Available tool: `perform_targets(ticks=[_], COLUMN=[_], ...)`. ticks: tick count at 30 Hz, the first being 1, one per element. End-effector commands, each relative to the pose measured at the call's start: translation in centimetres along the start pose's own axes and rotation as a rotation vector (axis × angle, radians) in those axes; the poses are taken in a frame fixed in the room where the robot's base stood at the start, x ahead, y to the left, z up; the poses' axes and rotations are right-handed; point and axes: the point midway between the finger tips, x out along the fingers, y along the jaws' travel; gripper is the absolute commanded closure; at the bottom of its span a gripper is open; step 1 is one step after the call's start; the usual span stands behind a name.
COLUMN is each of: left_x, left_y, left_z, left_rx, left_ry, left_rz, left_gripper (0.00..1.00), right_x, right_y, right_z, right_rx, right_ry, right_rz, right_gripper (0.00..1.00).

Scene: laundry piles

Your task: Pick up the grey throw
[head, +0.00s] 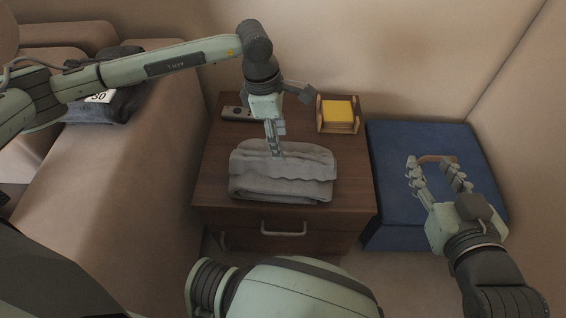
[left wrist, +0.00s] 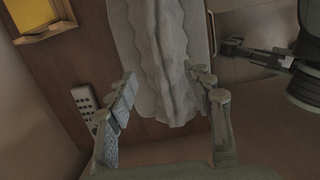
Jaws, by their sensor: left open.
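The grey throw (head: 290,183) lies folded in a thick stack on the wooden nightstand. My left gripper (head: 273,150) points down at the throw's back edge, left of its middle. In the left wrist view, the open fingers (left wrist: 162,85) stand on either side of the throw's end (left wrist: 165,60). I cannot tell if they touch the cloth. My right gripper (head: 440,170) is open over the blue box, away from the throw.
The nightstand (head: 215,185) also holds a remote (head: 237,113) and a wooden tray with a yellow pad (head: 338,110). The blue box (head: 390,200) with a tan handle (head: 437,158) stands at right. A dark folded cloth with a tag (head: 115,108) lies on the sofa at left.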

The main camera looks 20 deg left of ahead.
Motion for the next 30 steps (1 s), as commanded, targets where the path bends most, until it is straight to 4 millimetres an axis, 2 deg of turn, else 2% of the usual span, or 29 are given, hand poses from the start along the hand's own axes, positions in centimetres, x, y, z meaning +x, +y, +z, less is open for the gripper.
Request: perform_targets(ticks=[5, 12, 20, 30], left_x=[1.6, 5.1, 5.6, 5.6], left_y=[-0.3, -0.7, -0.7, -0.7], left_z=[0.1, 0.0, 0.0, 0.0], left_rx=[0.001, -0.001, 0.0, 0.0], left_ry=[-0.001, 0.0, -0.001, 0.0], left_rz=[0.0, 0.0, 0.002, 0.002], left_gripper=[0.48, 0.48, 0.48, 0.89], right_x=[0.0, 0.1, 0.0, 0.0], right_y=[-0.2, -0.6, -0.8, -0.8], right_z=[-0.3, -1.2, -1.6, -1.6], right_rx=[0.002, 0.007, 0.008, 0.008], right_ry=[0.016, 0.061, 0.075, 0.074], right_rz=[-0.003, -0.013, -0.017, -0.016], right_gripper=[0.6, 0.6, 0.6, 0.6])
